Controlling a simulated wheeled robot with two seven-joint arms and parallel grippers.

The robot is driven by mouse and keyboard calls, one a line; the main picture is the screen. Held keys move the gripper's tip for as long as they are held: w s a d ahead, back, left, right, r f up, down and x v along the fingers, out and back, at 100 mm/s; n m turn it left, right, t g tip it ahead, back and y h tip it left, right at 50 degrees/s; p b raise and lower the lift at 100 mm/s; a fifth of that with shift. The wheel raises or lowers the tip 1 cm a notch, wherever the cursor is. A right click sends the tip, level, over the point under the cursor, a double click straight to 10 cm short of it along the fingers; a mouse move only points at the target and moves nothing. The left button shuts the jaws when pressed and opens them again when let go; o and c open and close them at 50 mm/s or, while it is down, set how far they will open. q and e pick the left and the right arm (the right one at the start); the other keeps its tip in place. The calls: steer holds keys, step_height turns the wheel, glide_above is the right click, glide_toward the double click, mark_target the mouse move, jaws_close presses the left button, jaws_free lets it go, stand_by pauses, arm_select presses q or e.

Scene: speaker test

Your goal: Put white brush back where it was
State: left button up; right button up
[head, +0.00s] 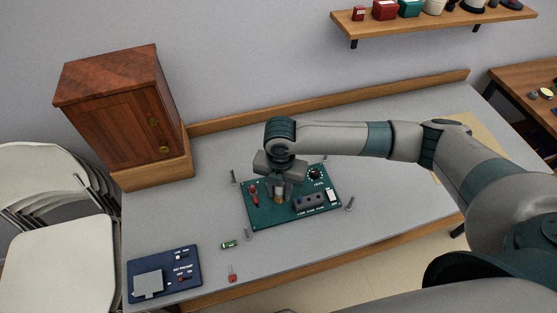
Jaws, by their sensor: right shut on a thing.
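My right gripper (279,190) points down over the left-centre part of a green panel board (262,222) on the grey bench. It is shut on a small pale and tan thing, mostly hidden between the fingers, close above or touching the board. I cannot tell whether this is the white brush. No white brush shows clearly elsewhere. The board carries a black level knob (314,174), a red part (254,196), a dark grey block (310,203) and a white switch (331,195). My left gripper is out of view.
A blue panel (186,256) lies at the bench's front left, near a small green part (229,244) and a red part (233,278). Thin posts surround the board. A wooden cabinet (120,110) stands back left. A wall shelf (440,22) holds several items. The bench behind the board is clear.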

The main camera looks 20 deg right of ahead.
steer(key=shift+w+d+r+m+b, duration=0.1)
steer(key=shift+r+m+b, duration=0.1)
steer(key=shift+r+m, duration=0.3)
steer(key=shift+w+d+r+m+b, duration=0.1)
steer(key=shift+r+m+b, duration=0.05)
steer(key=shift+m, duration=0.55)
steer(key=s+d+r+m+b, duration=0.2)
steer(key=r+m, duration=0.4)
steer(key=m, duration=0.7)
steer(key=s+d+r+m+b, duration=0.2)
steer(key=r+m+b, duration=0.3)
steer(key=m, duration=0.8)
steer(key=shift+s+d+r, duration=0.25)
steer(key=shift+d+r, duration=0.45)
steer(key=shift+r, duration=0.25)
